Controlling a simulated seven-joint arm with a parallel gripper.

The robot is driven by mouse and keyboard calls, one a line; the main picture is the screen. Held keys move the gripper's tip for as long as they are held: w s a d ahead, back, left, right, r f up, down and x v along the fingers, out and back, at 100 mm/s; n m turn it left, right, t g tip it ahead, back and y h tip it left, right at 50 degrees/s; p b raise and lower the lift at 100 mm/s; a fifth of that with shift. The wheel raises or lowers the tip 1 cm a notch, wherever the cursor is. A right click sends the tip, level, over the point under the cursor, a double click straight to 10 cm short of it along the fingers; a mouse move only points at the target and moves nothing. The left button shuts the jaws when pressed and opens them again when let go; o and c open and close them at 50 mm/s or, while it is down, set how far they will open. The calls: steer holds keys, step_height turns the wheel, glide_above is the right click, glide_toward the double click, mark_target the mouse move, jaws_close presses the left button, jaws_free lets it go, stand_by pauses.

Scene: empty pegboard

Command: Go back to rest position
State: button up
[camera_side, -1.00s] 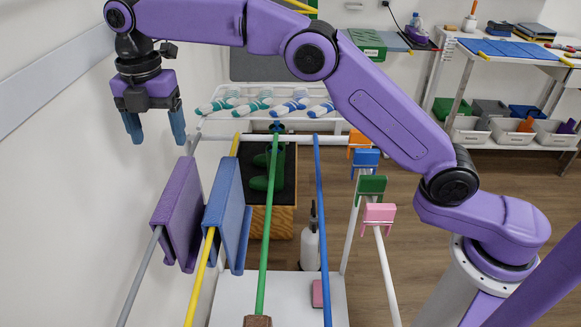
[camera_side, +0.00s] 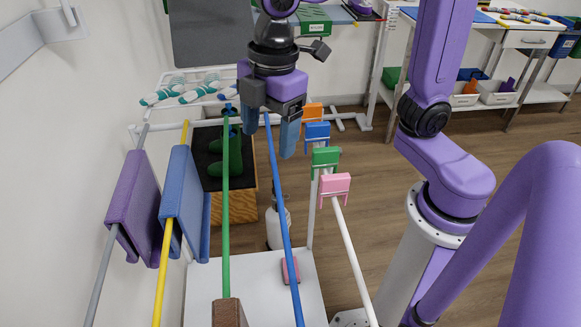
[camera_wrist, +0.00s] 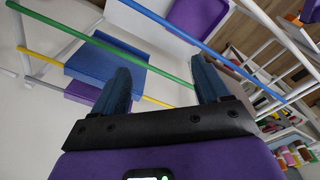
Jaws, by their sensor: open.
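My gripper (camera_side: 268,133) hangs in the air in the side view, near the far part of the blue rod (camera_side: 279,200), with its blue fingers pointing down. The fingers are apart and nothing is between them. The wrist view also shows my gripper (camera_wrist: 165,85), its two fingers spread wide over the rack. A purple towel (camera_side: 134,208) hangs over the grey rod and a blue towel (camera_side: 186,205) over the yellow rod, both left of my gripper. The blue towel (camera_wrist: 105,65) also shows in the wrist view.
A green rod (camera_side: 226,220) runs beside the blue one. Orange, blue, green and pink clips (camera_side: 335,186) sit along a white rod at the right. Green boots (camera_side: 232,165) and a white bottle (camera_side: 279,225) stand below. A white shelf (camera_side: 545,92) stands at the back right.

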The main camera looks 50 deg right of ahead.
steer(key=s+d+f+m, duration=0.4)
steer(key=s+d+f, duration=0.3)
steer(key=s+d, duration=0.5)
steer(key=shift+s+d+f, duration=0.15)
steer(key=shift+s+d, duration=0.15)
